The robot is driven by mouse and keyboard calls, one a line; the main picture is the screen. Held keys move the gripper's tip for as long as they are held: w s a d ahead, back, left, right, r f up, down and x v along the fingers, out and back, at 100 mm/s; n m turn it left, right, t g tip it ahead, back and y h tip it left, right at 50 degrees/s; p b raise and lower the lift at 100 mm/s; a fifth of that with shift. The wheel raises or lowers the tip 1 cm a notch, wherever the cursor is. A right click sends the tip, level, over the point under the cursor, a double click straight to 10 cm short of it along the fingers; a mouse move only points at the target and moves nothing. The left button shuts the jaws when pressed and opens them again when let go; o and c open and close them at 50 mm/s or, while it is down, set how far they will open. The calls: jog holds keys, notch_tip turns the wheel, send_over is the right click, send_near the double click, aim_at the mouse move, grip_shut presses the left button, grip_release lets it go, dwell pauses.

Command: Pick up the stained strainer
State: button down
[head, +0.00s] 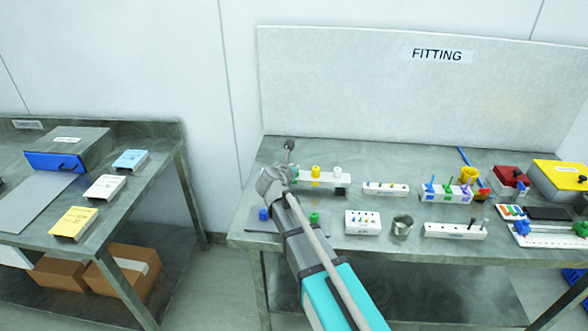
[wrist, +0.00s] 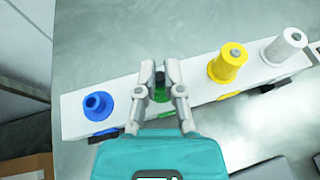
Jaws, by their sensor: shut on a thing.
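A white rack (wrist: 72,120) holds a row of coloured pieces. It also shows in the head view (head: 306,180), partly behind my gripper. My gripper (wrist: 160,68) is closed around a green piece with a dark top (wrist: 160,92). I cannot tell whether this piece is seated in the rack or lifted. A blue hollow piece (wrist: 98,105) is on the left. A yellow one (wrist: 228,62) and a white one (wrist: 285,47) stand on the right. I cannot make out stains. In the head view my gripper hides the held piece.
The fitting bench (head: 265,158) also bears other white racks (head: 385,188), a metal cup (head: 402,225), and red (head: 510,178) and yellow (head: 560,178) boxes. Small blue (head: 264,214) and green (head: 314,217) pieces are in front of the rack. A backboard (head: 400,100) stands behind.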

jog(key=shift+r+p, duration=1.35)
jog(key=shift+r, duration=0.05)
jog(key=s+r+p, duration=1)
jog(key=s, duration=0.4)
jog(key=shift+a, duration=0.25)
